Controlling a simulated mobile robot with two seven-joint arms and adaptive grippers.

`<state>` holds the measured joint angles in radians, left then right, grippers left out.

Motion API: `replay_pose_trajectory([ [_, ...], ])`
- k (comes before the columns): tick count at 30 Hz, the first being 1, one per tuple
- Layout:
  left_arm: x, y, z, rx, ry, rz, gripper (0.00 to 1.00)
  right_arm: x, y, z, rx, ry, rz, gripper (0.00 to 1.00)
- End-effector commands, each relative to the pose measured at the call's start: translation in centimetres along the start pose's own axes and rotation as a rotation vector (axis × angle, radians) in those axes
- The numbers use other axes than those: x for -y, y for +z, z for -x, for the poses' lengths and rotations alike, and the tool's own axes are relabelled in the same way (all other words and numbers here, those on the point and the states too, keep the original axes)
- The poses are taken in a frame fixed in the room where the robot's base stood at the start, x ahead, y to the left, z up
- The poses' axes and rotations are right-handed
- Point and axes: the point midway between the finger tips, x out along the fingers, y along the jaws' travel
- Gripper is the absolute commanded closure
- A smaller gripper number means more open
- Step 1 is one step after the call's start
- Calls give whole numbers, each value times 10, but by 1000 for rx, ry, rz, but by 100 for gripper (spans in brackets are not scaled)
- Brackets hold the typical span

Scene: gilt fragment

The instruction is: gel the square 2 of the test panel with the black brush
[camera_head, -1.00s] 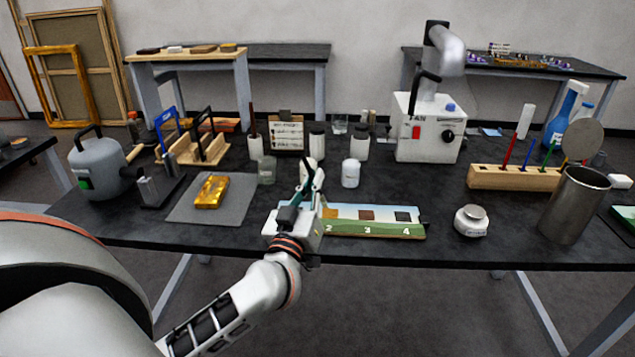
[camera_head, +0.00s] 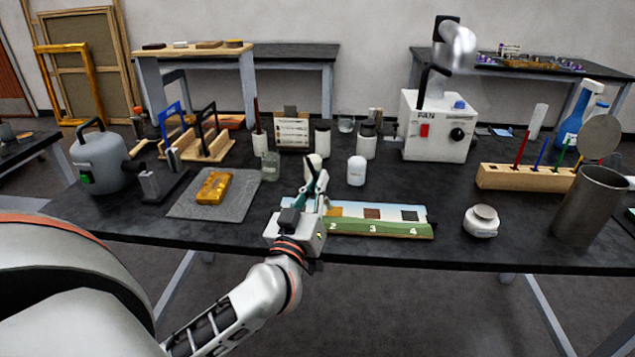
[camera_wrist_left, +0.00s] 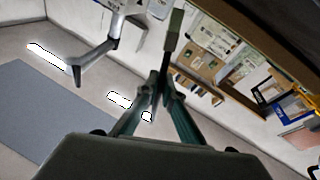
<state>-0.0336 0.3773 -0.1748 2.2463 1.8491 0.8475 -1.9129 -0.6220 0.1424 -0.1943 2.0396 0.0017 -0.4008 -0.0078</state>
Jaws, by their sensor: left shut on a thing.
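The test panel (camera_head: 385,230) lies near the table's front edge, with numbers 2, 3 and 4 showing on its green strip. Brown and dark squares show above 3 and 4. My left gripper (camera_head: 316,186) is over that left end, shut on a slim dark piece, apparently the black brush. In the left wrist view the brush (camera_wrist_left: 174,32) sticks up from between the fingertips. Whether it touches the panel I cannot tell. My right gripper is out of view.
A white jar (camera_head: 356,171) stands just behind the panel. A grey mat (camera_head: 240,207) with a gold block (camera_head: 214,188) lies to its left. A small pot (camera_head: 481,222) and a metal cylinder (camera_head: 588,212) stand to its right. The fan box (camera_head: 435,130) is behind.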

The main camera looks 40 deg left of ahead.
Motion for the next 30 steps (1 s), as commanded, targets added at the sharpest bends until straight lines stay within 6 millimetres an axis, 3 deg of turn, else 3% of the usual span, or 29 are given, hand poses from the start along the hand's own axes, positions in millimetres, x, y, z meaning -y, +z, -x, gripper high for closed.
replay_pose_trajectory([
  [30, 2, 9, 2, 1, 0, 0, 100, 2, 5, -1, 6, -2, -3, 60],
])
